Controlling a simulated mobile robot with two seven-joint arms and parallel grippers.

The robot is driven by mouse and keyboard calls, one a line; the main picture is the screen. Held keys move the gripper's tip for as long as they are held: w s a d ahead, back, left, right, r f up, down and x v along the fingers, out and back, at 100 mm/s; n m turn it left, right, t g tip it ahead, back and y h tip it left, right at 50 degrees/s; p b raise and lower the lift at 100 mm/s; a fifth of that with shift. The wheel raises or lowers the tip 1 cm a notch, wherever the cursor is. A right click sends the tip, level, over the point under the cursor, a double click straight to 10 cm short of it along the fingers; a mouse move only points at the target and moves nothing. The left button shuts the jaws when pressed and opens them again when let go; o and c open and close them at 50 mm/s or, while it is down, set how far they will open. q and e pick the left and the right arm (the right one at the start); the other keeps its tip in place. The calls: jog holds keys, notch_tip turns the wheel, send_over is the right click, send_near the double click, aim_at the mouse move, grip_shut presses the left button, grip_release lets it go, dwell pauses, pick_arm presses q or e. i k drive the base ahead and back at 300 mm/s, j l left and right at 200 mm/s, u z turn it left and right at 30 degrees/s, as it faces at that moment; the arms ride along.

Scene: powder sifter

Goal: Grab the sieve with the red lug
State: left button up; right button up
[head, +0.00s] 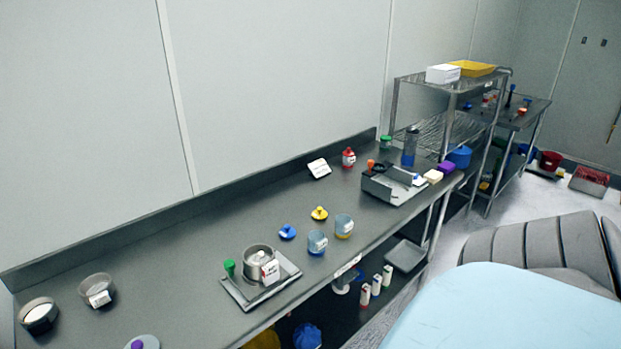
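No red lug can be made out for certain on any sieve. A round metal vessel (258,257), which may be a sieve or its pan, stands on a metal tray (287,293) on the bench. A white tag with a small red mark (270,271) is at its front right, and a green-topped upright piece (230,268) is at its left. Two round, sieve-like vessels stand at the bench's left end: one with pale contents (38,315) and one with a white label (97,290). Neither of my grippers is in view.
The long grey bench (185,255) has bare room left of the tray. Blue (287,232) and yellow (319,213) knobbed lids and two labelled cups (317,243) (343,226) stand right of it. A balance-like device (393,185) is farther right, before a wire rack (445,120).

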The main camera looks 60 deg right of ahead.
aim_at(258, 259)
jog(key=z, duration=1.35)
jog(key=j, duration=0.25)
